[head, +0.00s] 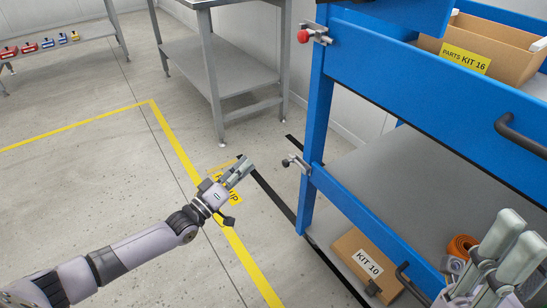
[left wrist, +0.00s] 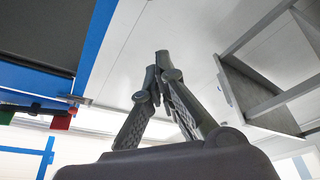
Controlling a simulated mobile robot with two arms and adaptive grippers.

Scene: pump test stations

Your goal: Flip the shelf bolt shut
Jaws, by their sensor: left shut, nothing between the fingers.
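The blue shelf cart (head: 430,85) stands at the right of the head view. Its upper bolt (head: 314,33) has a red knob and sits on the left post. A lower bolt (head: 297,163) with a dark knob sits on the same post at the lower shelf rail and sticks out to the left. My left gripper (head: 248,163) is shut and empty, left of the lower bolt and apart from it. Its closed fingers (left wrist: 158,65) fill the middle of the left wrist view. My right gripper (head: 520,232) shows at the lower right; its finger gap is unclear.
A PARTS KIT 16 box (head: 490,50) sits on the upper shelf. A KIT 10 box (head: 363,265) and an orange roll (head: 462,246) are low on the cart. A grey table (head: 215,65) stands behind.

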